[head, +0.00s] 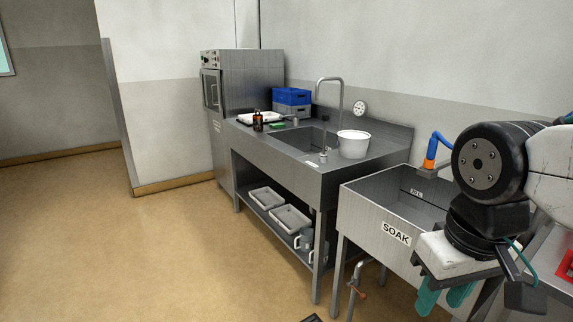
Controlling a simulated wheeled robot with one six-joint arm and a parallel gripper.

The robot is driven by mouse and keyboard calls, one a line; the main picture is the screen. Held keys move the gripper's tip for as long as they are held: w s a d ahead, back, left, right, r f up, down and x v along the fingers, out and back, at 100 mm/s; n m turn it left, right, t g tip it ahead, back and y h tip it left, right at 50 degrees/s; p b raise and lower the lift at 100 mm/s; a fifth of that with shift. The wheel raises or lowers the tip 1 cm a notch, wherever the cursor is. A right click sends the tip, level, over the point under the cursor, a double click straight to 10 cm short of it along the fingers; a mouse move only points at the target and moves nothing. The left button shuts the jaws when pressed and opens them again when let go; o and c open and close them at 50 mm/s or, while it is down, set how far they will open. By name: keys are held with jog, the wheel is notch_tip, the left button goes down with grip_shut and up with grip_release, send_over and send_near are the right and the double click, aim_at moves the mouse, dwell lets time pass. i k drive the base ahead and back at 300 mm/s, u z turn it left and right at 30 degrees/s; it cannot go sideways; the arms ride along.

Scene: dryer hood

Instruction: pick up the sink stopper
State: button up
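I cannot make out a sink stopper for certain. A thin upright metal rod (324,138) with a dark top stands at the front of the counter sink (303,138), beside a small white label; I cannot tell whether it is the stopper. The soak sink (372,213), a steel basin labelled SOAK, is at the right, its inside partly hidden by my arm. My gripper (477,288) is in the right foreground, in front of the soak sink's right part.
On the steel counter are a white tub (353,144), blue and grey crates (291,103), a brown bottle (257,121) and a tall curved tap (341,100). Grey trays (290,218) lie on the shelf below. Teal shapes (428,298) show by my gripper. The floor (170,250) at left is clear.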

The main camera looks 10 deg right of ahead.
aim_at(325, 116)
jog(key=z, duration=0.15)
jog(key=i, duration=0.4)
jog(key=u, duration=0.7)
jog(key=i, duration=1.05)
jog(key=u, duration=0.7)
jog(key=i, duration=1)
jog(key=z, duration=0.95)
jog(key=i, duration=1.05)
jog(key=z, duration=0.9)
